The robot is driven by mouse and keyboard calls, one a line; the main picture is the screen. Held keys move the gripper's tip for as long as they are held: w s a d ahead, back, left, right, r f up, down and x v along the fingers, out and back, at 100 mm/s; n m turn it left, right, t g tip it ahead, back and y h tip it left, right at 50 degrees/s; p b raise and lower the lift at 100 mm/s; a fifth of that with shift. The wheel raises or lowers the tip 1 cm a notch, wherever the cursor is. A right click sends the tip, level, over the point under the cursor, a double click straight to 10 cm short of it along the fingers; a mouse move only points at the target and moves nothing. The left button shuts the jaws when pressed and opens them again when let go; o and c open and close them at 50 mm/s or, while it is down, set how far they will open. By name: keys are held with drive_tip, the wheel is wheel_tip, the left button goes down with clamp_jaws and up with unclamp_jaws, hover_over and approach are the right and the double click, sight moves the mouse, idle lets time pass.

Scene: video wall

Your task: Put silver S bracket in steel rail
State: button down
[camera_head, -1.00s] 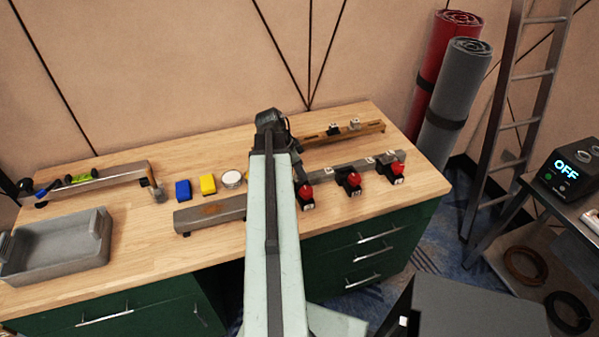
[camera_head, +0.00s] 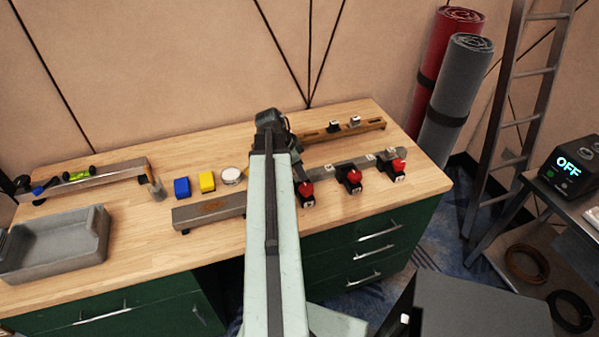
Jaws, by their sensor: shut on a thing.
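My arm reaches up the middle of the picture and hides much of the bench behind it. My gripper (camera_head: 293,148) shows only as dark parts past the arm's end. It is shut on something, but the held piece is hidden. A grey steel rail (camera_head: 340,170) runs right of the arm behind the red buttons, with small pale pieces along it. Its left end is behind the arm. Another grey metal rail (camera_head: 215,211) lies left of the arm. I cannot make out a silver S bracket for certain.
A brown rail (camera_head: 370,128) with small parts stands at the back. Three red buttons (camera_head: 352,176) stand along the front right. Blue (camera_head: 182,187) and yellow (camera_head: 207,182) blocks, a round tin (camera_head: 231,176) and a grey tray (camera_head: 55,265) are at left.

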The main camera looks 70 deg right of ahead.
drive_tip(key=shift+f, duration=0.35)
drive_tip(key=c, duration=1)
unclamp_jaws()
drive_tip(key=o, duration=0.3)
drive_tip(key=shift+a, duration=0.1)
drive_tip(key=shift+o, duration=0.4)
wheel_tip(320, 180, up, 4)
drive_tip(key=p, duration=0.3)
wheel_tip(320, 180, up, 3)
drive_tip(key=p, duration=0.3)
drive_tip(key=shift+r+p, duration=0.15)
drive_tip(key=shift+p, duration=0.25)
